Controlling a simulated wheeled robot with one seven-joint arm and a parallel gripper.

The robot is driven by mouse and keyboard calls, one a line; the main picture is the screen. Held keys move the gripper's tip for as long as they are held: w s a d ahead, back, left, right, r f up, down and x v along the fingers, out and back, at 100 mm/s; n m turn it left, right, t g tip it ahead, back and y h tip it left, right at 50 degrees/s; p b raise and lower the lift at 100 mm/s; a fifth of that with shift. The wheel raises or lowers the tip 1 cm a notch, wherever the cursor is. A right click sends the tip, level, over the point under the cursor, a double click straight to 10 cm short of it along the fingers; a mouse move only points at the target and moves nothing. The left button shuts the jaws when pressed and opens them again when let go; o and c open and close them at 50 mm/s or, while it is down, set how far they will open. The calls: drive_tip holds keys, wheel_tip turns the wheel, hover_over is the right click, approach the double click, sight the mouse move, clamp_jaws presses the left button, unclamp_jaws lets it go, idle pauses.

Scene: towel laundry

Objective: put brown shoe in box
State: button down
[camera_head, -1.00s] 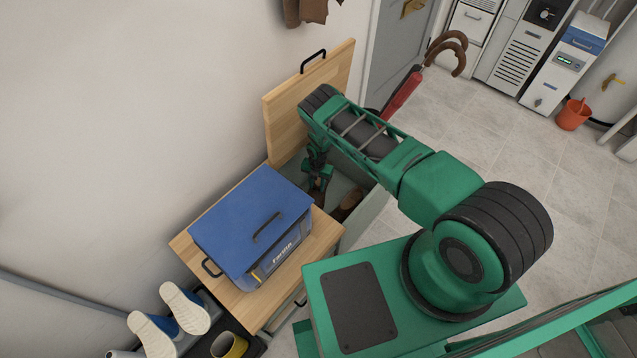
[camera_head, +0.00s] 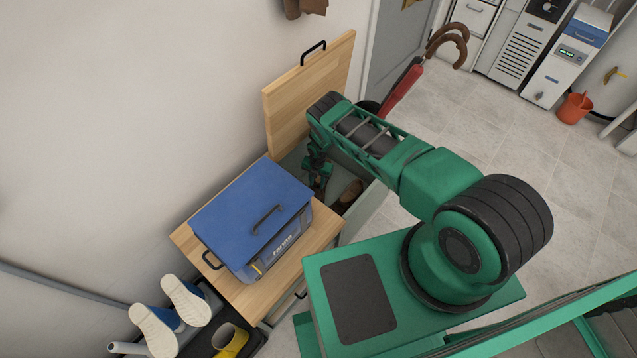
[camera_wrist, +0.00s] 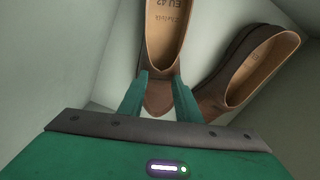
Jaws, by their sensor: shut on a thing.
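A brown shoe (camera_wrist: 165,50) with a tan insole marked "EU 42" is between the fingers of my gripper (camera_wrist: 160,90) in the wrist view. The fingers are shut on its near end. A second brown shoe (camera_wrist: 248,70) lies tilted just to the right, close beside the held one. Both are within the pale walls of the box (camera_head: 366,209), whose wooden lid (camera_head: 310,95) stands open. In the head view my gripper (camera_head: 319,188) reaches down into the box, and one brown shoe (camera_head: 349,192) shows to its right. My arm hides part of the box.
A blue cooler (camera_head: 250,220) stands on the wooden top (camera_head: 190,240) beside the opening. White-soled shoes (camera_head: 170,315) and a yellow boot (camera_head: 231,341) sit at lower left. A red umbrella (camera_head: 403,88) stands behind my arm.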

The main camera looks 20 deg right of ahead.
sight(317, 185)
drive_tip(key=shift+f, duration=0.2)
drive_tip(key=c, duration=1.2)
unclamp_jaws()
wheel_tip(317, 185, up, 8)
drive_tip(key=shift+f, duration=0.25)
drive_tip(key=shift+d, duration=0.1)
